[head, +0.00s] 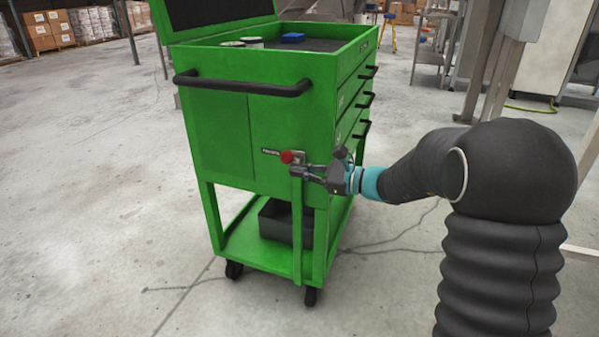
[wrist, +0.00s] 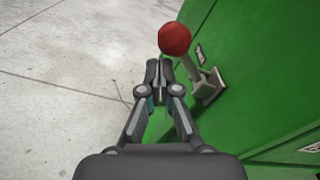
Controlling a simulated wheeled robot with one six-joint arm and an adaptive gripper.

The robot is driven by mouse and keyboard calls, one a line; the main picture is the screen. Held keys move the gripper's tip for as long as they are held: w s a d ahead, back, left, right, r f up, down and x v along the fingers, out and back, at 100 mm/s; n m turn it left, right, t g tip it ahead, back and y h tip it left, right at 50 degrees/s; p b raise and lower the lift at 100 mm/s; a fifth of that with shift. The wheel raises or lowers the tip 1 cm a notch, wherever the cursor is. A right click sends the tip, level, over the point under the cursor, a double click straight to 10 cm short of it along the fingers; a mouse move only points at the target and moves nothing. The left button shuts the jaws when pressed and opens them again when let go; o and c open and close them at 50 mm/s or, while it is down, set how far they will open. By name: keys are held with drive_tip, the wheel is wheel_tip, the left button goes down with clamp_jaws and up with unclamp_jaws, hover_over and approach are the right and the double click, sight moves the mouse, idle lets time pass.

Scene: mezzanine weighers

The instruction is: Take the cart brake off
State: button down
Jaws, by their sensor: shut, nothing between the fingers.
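A green cart (head: 226,135) stands on the concrete floor in the head view. Its brake lever has a red ball knob (head: 288,156) and sits on the cart's end panel, beside a small label. In the wrist view the red knob (wrist: 175,39) tops a grey lever arm (wrist: 202,80) fixed to a plate on the green panel. My gripper (head: 297,171) is shut and empty. In the wrist view its fingertips (wrist: 158,70) are just below the knob and left of the lever arm. I cannot tell whether they touch the lever.
A black push handle (head: 243,87) runs across the cart's end above the lever. A dark bin (head: 284,222) sits on the lower shelf. Cans and a blue item (head: 292,38) lie on top. Open floor lies left of the cart; metal posts stand at right.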

drive_tip(key=s+d+f+b, duration=0.2)
drive_tip(key=s+d, duration=0.1)
drive_tip(key=d, duration=0.7)
drive_tip(key=shift+d+f, duration=0.3)
drive_tip(key=shift+f, duration=0.1)
drive_tip(key=shift+s, duration=0.1)
drive_tip(key=s+f+n+g+h, duration=0.3)
drive_tip(key=s+f+h, duration=0.15)
drive_tip(key=f, duration=0.35)
drive_tip(key=s+d+f+n+g+h, duration=0.1)
drive_tip(key=s+d+n+h, duration=0.15)
drive_tip(key=s, duration=0.35)
drive_tip(key=s+d+f+n+g+h, duration=0.1)
drive_tip(key=s+d+f+n+h, duration=0.15)
drive_tip(key=s, duration=0.35)
drive_tip(key=s+d+r+n+t+h, duration=0.2)
drive_tip(key=s+d+r+n+h, duration=0.1)
drive_tip(key=s+r+n, duration=0.1)
drive_tip(key=s+d+r+n+t+h+p, duration=0.1)
drive_tip(key=s+d+r+n+t+h, duration=0.2)
drive_tip(key=s+r, duration=0.4)
drive_tip(key=shift+s+d+n+t+h+p, duration=0.25)
drive_tip(key=shift+s+n+h, duration=0.45)
drive_tip(key=shift+s, duration=0.55)
